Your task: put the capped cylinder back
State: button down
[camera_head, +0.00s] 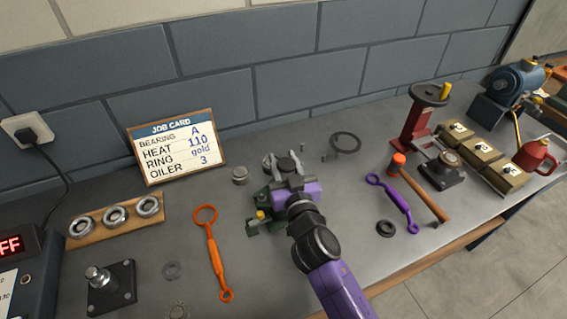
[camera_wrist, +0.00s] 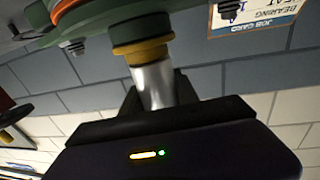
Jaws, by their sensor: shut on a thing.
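My gripper (camera_head: 287,182) is over the green casing (camera_head: 264,227) in the middle of the bench in the head view. In the wrist view, which looks upside down, my gripper (camera_wrist: 157,100) is shut on a smooth silver cylinder (camera_wrist: 154,84). A gold collar (camera_wrist: 142,51) is at the cylinder's far end, against or very near the green casing (camera_wrist: 105,36). I cannot tell whether the cylinder is seated. My gripper and wrist hide much of the casing in the head view. A small yellow-topped fitting (camera_head: 261,215) shows at the casing's left.
A grey knurled piece (camera_head: 240,175) stands just left of the casing. An orange wrench (camera_head: 213,255) lies left, and a purple wrench (camera_head: 393,203) and hammer (camera_head: 420,185) lie right. The job card (camera_head: 177,147) leans at the back. Bench between casing and orange wrench is mostly clear.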

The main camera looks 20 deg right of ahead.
jog(key=shift+f+b, duration=0.2)
jog(key=shift+b, duration=0.1)
jog(key=c, duration=0.9)
grip_release()
jog(key=shift+r, duration=0.1)
jog(key=shift+s+p, duration=0.1)
jog(key=shift+p, duration=0.3)
jog(key=s+b, duration=0.1)
jog(key=s, duration=0.3)
jog(key=s+b, duration=0.1)
jog(key=s, duration=0.1)
jog(key=shift+s+a+b, duration=0.2)
jog(key=shift+a+b, duration=0.1)
jog(key=shift+a, duration=0.05)
jog(key=shift+s, duration=0.6)
